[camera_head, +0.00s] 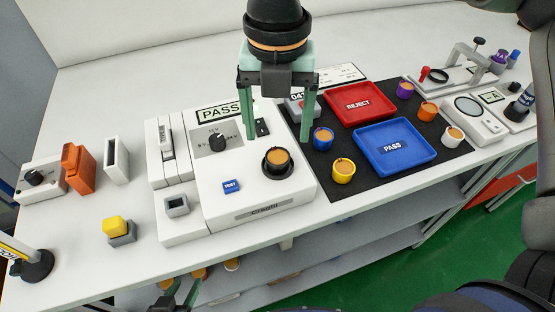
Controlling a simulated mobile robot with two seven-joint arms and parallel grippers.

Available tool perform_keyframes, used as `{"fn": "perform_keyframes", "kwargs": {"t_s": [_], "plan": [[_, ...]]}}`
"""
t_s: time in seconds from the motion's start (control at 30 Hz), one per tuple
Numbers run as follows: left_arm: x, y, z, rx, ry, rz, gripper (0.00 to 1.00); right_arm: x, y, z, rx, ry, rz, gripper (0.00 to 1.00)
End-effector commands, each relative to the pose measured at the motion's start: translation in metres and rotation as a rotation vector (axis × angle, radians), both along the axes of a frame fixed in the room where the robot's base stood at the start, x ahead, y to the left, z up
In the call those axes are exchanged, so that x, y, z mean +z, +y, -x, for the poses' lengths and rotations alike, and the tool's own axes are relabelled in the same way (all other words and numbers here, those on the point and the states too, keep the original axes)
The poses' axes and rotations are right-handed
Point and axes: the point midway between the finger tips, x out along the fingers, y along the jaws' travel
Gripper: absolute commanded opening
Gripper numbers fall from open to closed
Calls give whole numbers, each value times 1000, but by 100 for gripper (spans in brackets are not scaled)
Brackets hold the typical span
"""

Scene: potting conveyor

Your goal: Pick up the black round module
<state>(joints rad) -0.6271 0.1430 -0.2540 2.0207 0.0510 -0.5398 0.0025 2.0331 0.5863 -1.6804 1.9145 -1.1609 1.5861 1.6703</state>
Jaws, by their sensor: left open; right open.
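The black round module (277,160), with an orange-brown top, sits in the round seat of the white tester (218,205). My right gripper (278,139) comes down from the top centre. Its two green fingers are spread apart and empty, and in the picture the fingertips lie just above the module, one to each side. I cannot tell their exact height over it. My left gripper (181,291) shows only in part at the bottom edge, low in front of the table, with its green fingers apart.
A black mat right of the tester holds a red REJECT tray (362,121), a blue PASS tray (425,160) and coloured modules, including blue (322,142) and yellow (343,174). An orange block (78,168) and a yellow button (116,226) stand left.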

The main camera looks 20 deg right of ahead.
Motion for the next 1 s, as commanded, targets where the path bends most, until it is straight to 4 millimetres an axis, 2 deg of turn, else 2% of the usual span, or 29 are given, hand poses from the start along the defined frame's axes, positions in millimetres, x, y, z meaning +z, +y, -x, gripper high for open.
{"fn": "perform_keyframes", "kwargs": {"t_s": [0.17, 0.4, 0.5, 0.77, 1.0], "plan": [[-3, 0, 5, 0, 9, 0, 50, -13, 0, 0, 1, 2, -1, 82], [-3, 1, 6, 1, 10, -1, 50, -48, -1, -1, 2, 3, 0, 82], [-4, 1, 5, 2, 10, -1, 50, -57, -1, -1, 3, 2, -2, 82], [-2, 2, 3, 2, 6, -2, 50, -60, -1, -1, 3, 0, -2, 82], [-2, 2, 2, 3, 3, -2, 50, -60, -1, -1, 3, 0, -2, 56]]}}
